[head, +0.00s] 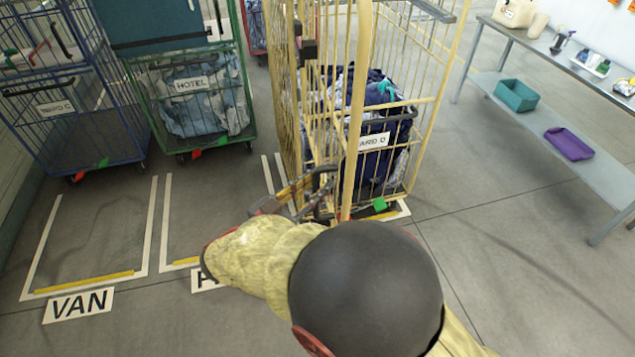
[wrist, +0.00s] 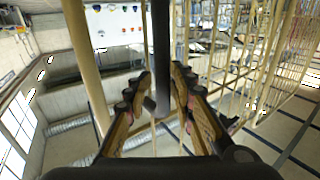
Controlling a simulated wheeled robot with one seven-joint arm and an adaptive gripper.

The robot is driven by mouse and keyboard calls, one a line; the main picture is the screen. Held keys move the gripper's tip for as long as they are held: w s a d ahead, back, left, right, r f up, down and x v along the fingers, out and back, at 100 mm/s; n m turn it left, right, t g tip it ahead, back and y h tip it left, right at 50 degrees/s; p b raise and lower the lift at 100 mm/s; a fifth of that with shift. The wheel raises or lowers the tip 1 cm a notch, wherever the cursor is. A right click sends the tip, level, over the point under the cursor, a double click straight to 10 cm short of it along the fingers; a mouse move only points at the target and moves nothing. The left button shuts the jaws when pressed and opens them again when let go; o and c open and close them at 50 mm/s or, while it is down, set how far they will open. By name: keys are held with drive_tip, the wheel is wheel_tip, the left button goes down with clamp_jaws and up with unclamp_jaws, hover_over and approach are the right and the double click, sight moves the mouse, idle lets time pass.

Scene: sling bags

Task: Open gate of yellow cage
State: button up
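The yellow cage (head: 361,60) stands upright in the middle of the head view, with tall thin bars and dark blue and grey laundry inside. A white sign ending in "ARD D" (head: 374,141) and a dark handle (head: 402,114) are on its front. My gripper (head: 292,190) is low at the cage's front left, partly hidden by my arm. In the wrist view my gripper (wrist: 162,72) has its two brown fingers apart, one each side of a dark upright bar (wrist: 161,35). A narrow gap shows beside the bar; contact is unclear. The gate's latch cannot be made out.
A green cage (head: 190,110) signed "HOTEL" and a blue cage (head: 95,80) stand to the left. The floor between cage and bench is clear.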

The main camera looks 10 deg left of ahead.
drive_tip(key=shift+o, duration=0.4)
drive_tip(key=shift+s+a, duration=0.1)
drive_tip(key=shift+a, duration=0.05)
drive_tip(key=v, duration=1.1)
drive_tip(key=shift+s, duration=0.3)
drive_tip(key=shift+a, duration=0.1)
